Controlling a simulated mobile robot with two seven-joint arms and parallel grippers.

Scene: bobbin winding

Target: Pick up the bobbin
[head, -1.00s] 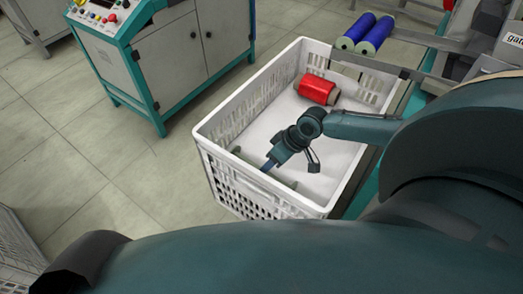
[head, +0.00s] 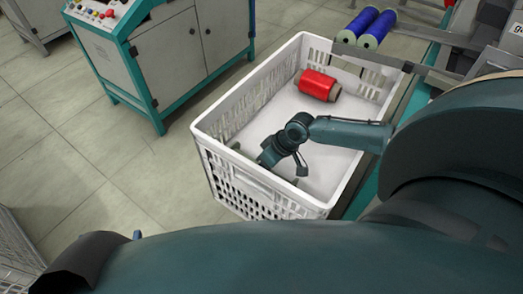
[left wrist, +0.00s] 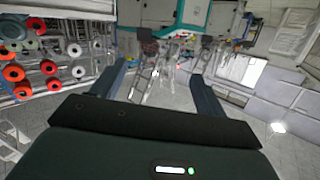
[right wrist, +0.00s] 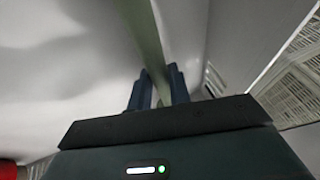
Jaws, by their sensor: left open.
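The bobbin, a slim pale green tube (right wrist: 148,35), runs between the fingers of my right gripper (right wrist: 158,88) in the right wrist view. The fingers are close together on either side of it and appear shut on it. In the head view my right gripper (head: 264,157) is inside the white crate (head: 322,208), low by its near wall. My wrist hides most of the tube; a greenish end (head: 236,146) shows. My left gripper (left wrist: 155,85) is open and empty, pointing across the room; a blue fingertip (head: 137,234) shows in the head view.
A red-wound bobbin (head: 319,85) lies at the crate's far end. Two blue spools (head: 367,27) lie outside beyond the far rim. A grey and teal cabinet (head: 190,50) stands to the left, with clear floor before it. Shelves of spools (left wrist: 50,65) are far away.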

